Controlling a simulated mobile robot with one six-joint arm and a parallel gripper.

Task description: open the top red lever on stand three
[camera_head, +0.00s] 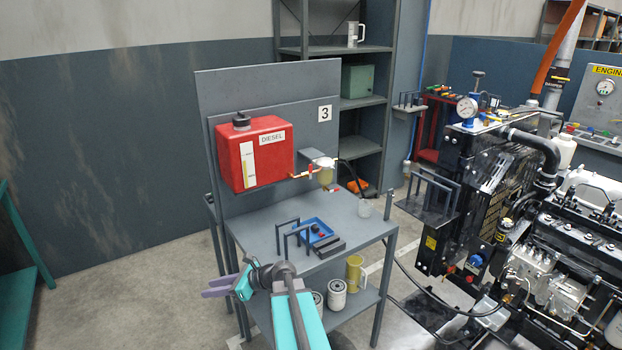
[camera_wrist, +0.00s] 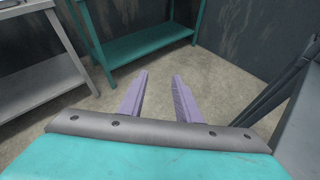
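Stand three (camera_head: 262,219) is a grey table with a back panel and a "3" sign. A red diesel tank (camera_head: 262,152) is fixed to the panel. A pipe runs right from the tank to a small filter bowl (camera_head: 325,174). A small red lever (camera_head: 309,169) shows on the pipe near the top of the bowl. Another red lever (camera_head: 334,190) shows below the bowl. My gripper (camera_head: 204,288) is left of the stand's front, low and away from the levers, pointing left. In the wrist view its two purple fingers (camera_wrist: 157,92) are apart with only floor between them.
On the stand are a blue tray (camera_head: 316,231), dark metal holders and a clear cup (camera_head: 365,208). Filters and a yellow jug (camera_head: 355,273) are on its lower shelf. A diesel engine (camera_head: 560,255) stands at the right. Floor left of the stand is free; a teal bench (camera_wrist: 150,44) stands beyond.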

